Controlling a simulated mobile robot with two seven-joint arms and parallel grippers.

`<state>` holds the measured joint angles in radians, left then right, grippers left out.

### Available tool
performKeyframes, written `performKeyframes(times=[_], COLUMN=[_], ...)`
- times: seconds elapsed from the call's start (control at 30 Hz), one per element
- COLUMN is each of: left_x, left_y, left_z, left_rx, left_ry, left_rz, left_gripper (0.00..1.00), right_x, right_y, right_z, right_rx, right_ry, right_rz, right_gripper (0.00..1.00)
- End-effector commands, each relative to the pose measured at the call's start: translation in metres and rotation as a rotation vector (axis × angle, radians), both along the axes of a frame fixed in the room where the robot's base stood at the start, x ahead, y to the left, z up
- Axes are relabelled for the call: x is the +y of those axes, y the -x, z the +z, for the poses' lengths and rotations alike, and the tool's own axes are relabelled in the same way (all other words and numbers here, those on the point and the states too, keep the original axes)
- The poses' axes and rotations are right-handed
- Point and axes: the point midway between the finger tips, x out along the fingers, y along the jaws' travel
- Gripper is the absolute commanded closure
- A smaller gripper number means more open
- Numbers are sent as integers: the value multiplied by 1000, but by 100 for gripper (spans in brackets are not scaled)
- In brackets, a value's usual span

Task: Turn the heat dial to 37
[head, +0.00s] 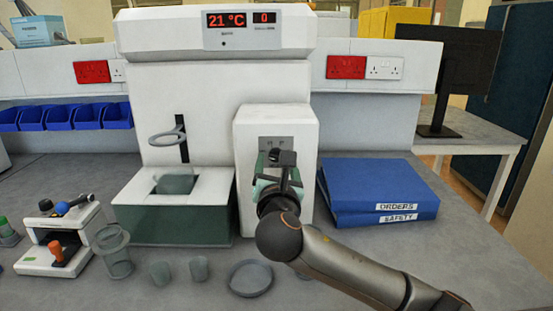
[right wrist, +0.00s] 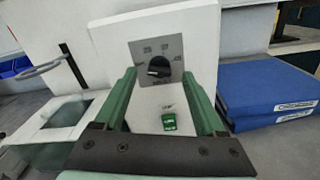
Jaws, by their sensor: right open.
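The heat dial (right wrist: 158,67) is a black knob on a grey marked plate (right wrist: 156,58), on the front of a white housing. In the head view the gripper covers the dial, and only the plate's upper part (head: 276,141) shows. The display (head: 242,20) on top of the machine reads 21 °C and 0. My right gripper (head: 277,163) is in front of the plate. In the right wrist view its green fingers are open, one on each side of the dial, with nothing between them. I cannot tell how far the tips are from the plate. My left gripper is out of view.
A green switch (right wrist: 169,121) sits below the dial. Blue binders (head: 375,190) lie right of the housing. The bath (head: 173,218) stands left of it. A shallow dish (head: 250,278), small beakers (head: 199,268) and a white rack (head: 60,245) are on the bench in front.

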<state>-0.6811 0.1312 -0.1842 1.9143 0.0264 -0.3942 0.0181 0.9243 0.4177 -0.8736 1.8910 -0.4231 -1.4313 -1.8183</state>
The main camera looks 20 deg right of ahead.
Motion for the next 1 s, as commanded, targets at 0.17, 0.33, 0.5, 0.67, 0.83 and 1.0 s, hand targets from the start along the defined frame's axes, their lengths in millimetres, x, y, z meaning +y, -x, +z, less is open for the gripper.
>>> performKeyframes(times=[0.17, 0.33, 0.5, 0.67, 0.83, 1.0], left_x=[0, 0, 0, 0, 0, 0], left_y=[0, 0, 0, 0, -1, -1], left_z=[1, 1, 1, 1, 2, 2], left_rx=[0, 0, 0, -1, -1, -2], left_ry=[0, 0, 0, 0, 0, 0], left_rz=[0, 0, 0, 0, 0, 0], left_gripper=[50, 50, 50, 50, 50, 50], right_x=[-6, -8, -8, -8, -8, -8], right_y=[-21, -28, -29, -29, -29, -29], right_z=[1, 0, 0, 0, 0, 0], right_rx=[-1, -1, -1, -1, 0, 0], right_ry=[0, -1, -2, -1, -1, -1], right_rz=[-1, 1, 1, 1, 1, 1], right_gripper=[28, 28, 28, 34, 53, 72])
